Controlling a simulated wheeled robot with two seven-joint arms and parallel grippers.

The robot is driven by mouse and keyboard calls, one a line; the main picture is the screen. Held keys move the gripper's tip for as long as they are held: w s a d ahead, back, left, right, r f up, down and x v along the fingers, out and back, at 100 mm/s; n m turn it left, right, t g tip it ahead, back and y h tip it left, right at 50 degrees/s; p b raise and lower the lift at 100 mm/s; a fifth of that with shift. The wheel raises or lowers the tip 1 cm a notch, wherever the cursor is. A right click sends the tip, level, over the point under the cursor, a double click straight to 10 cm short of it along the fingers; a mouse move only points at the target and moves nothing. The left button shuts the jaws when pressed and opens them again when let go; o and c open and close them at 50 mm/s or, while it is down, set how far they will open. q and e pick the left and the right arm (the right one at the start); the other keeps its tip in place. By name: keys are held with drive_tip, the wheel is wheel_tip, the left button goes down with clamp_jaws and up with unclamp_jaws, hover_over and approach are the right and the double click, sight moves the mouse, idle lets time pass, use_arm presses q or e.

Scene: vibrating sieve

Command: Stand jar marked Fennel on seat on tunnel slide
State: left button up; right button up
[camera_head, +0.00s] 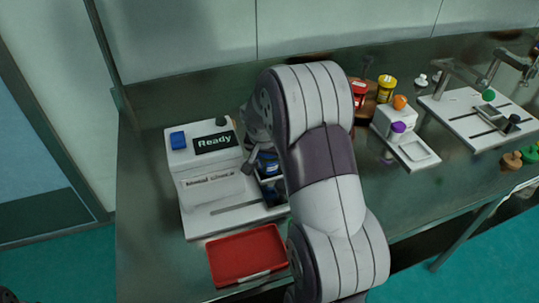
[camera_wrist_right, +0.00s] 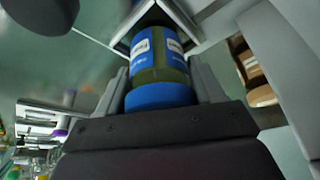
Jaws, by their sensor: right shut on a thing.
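My right gripper (camera_wrist_right: 160,72) is shut on a jar (camera_wrist_right: 152,72) with a blue lid, a greenish body and white-and-blue labels. The label text is too small to read, so I cannot tell whether it says Fennel. In the head view, a blue-topped jar (camera_head: 268,163) shows beside my right gripper (camera_head: 250,160), partly behind my arm, at the right side of a white machine (camera_head: 205,185). The machine has a "Ready" display and a low front deck with a dark slot. I cannot make out the seat or tunnel slide clearly.
A red tray (camera_head: 247,256) lies in front of the machine. Beyond my arm stand a red-lidded jar (camera_head: 358,90), a yellow-lidded jar (camera_head: 386,88) and a white block (camera_head: 394,126) with orange and purple items. A white board (camera_head: 480,117) is further right.

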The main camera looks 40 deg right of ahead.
drive_tip(key=shift+f+b, duration=0.15)
drive_tip(key=shift+b, duration=0.15)
drive_tip(key=o, duration=1.1)
drive_tip(key=shift+r+p, duration=0.3)
drive_tip(key=shift+p, duration=0.05)
drive_tip(key=p+v, duration=0.1)
drive_tip(key=v, duration=1.1)
drive_tip(key=shift+a+p, duration=0.1)
drive_tip(key=shift+p, duration=0.25)
